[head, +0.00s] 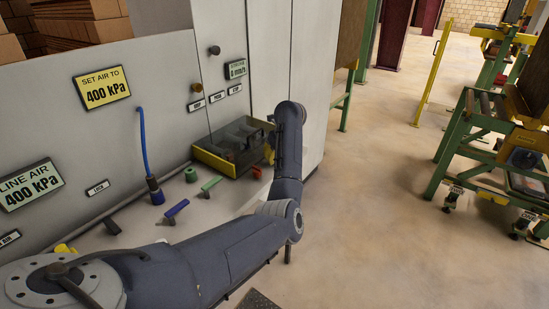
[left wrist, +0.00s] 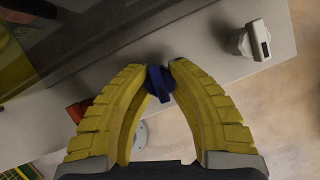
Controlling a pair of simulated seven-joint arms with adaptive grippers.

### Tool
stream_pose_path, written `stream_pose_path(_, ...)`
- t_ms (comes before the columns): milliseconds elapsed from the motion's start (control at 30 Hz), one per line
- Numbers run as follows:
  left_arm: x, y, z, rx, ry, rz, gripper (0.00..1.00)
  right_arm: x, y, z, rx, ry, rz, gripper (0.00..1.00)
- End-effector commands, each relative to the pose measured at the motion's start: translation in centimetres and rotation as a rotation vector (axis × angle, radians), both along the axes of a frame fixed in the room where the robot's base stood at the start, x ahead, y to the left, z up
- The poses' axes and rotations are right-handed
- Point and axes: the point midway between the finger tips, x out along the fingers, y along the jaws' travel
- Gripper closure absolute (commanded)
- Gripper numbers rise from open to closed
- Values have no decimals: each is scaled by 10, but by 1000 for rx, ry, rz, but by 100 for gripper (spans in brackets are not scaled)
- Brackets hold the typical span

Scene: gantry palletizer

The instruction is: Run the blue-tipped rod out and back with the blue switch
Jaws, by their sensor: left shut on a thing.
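My left gripper (left wrist: 160,72) has its yellow fingers closed on a small dark blue piece, which I take to be the blue switch (left wrist: 160,84). Its base is mostly hidden by the fingers. In the head view my left arm covers most of the gripper, and only a bit of yellow finger (head: 268,153) shows. A slim blue-ended piece (head: 176,209), perhaps the blue-tipped rod, lies slanted on the bench near the arm. It stands apart from the gripper. My right gripper is in neither view.
A parts bin with a yellow front edge (head: 214,163) stands beside the gripper. A green piece (head: 210,185), a red piece (head: 256,172) and a blue hose fitting (head: 154,190) are close by on the bench. A grey knob-like part (left wrist: 250,41) sits right of the fingers.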

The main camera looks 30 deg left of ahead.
Motion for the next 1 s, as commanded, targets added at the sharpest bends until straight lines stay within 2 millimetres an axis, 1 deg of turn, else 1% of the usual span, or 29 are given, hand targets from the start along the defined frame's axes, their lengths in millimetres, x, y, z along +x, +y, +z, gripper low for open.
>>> stream_pose_path(167,0,1,1,3,-4,-122,100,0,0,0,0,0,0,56)
stream_pose_path(700,0,3,3,6,-5,-622,100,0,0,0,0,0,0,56)
stream_pose_path(1000,0,4,3,7,-4,-838,100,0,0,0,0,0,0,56)
